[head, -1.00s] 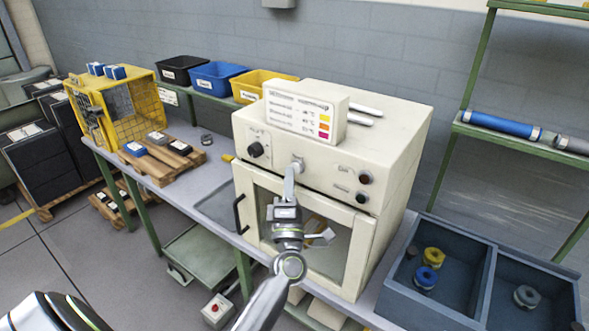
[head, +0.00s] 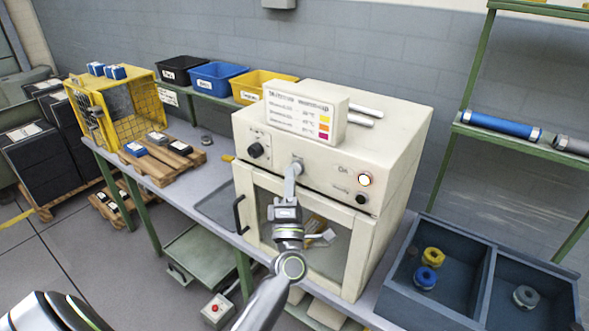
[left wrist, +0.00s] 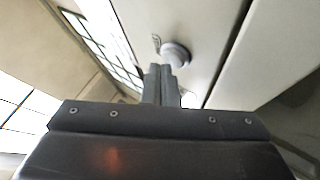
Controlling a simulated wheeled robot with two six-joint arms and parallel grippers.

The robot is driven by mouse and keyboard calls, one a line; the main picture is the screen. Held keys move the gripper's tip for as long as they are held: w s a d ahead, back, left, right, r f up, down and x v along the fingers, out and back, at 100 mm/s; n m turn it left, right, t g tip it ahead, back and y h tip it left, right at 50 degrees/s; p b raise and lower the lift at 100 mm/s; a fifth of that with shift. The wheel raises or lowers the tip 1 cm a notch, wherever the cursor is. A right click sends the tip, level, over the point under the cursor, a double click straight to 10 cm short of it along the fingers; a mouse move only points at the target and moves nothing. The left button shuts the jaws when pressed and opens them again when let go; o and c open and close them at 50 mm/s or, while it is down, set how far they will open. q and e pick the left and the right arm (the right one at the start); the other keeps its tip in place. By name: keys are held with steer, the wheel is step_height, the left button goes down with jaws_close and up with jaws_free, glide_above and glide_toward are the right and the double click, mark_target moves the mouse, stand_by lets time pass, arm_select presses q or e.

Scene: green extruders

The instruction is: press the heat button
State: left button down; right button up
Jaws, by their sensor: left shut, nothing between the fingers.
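The cream oven (head: 395,140) stands on the bench with its glass door shut. The heat button (head: 299,163) is a small round button in the middle of its front panel; it shows pale grey in the left wrist view (left wrist: 176,54). My left gripper (head: 292,170) is shut and empty, its fingertips up at the button and partly covering it. In the left wrist view the fingertips (left wrist: 162,78) overlap the button's lower edge; I cannot tell how far it is pushed in. A round lamp (head: 364,180) on the panel's right glows white with an orange rim. My right gripper is not in view.
A dark knob (head: 256,150) is on the panel's left and a small dark knob (head: 361,199) sits below the lamp. A white sign (head: 302,115) stands on the oven. A blue-grey divided bin (head: 437,296) with spools is at right.

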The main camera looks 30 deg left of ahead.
arm_select(q)
steer(key=s, duration=0.6)
steer(key=shift+a+p, duration=0.25)
steer(key=shift+p, duration=0.05)
stand_by(0.4)
step_height(320, 180, down, 25)
steer(key=w+d+m+g+h+b, duration=0.25)
steer(key=m+h, duration=0.55)
steer(key=m, duration=0.4)
steer(key=s+f+m+g+h, duration=0.1)
steer(key=s+f+m+g, duration=0.2)
steer(key=f, duration=0.6)
steer(key=s+f+m+g+h, duration=0.2)
steer(key=s+f, duration=0.3)
steer(key=f, duration=0.4)
steer(key=s+f+m+g+b, duration=0.1)
steer(key=s+f+m+g, duration=0.5)
steer(key=s+f, duration=1.15)
steer(key=s+f+m+g, duration=0.1)
steer(key=s+f+g, duration=0.2)
steer(key=s, duration=0.6)
steer(key=s+f+m+g+b, duration=0.1)
steer(key=s+f+g, duration=0.2)
steer(key=s, duration=0.7)
steer(key=shift+a+f, duration=0.4)
steer(key=shift+f, duration=0.3)
